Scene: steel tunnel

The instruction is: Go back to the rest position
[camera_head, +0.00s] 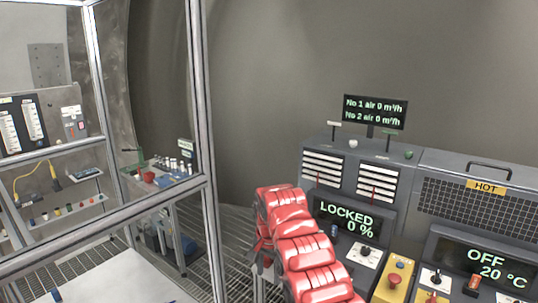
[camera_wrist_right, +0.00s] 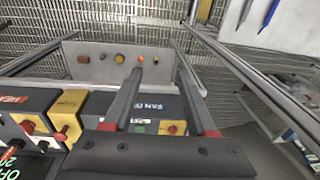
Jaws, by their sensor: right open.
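My right arm (camera_head: 300,245), with red padded covers, rises from the bottom middle of the head view, in front of the left end of the grey console. Its gripper is mostly hidden behind the arm there. In the right wrist view my right gripper (camera_wrist_right: 159,66) shows two dark fingers spread apart with nothing between them. Beyond the fingertips is a light panel (camera_wrist_right: 103,62) with several coloured knobs, over a grated floor. I cannot tell whether the fingertips are clear of it. My left gripper is in neither view.
The console (camera_head: 462,160) fills the right, with a LOCKED 0 % screen (camera_head: 346,218) and an OFF 20 °C screen (camera_head: 490,262). A metal-framed enclosure (camera_head: 200,90) stands left. A small bench (camera_head: 160,184) holds bottles and a red cup. Grated floor (camera_head: 235,235) shows between.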

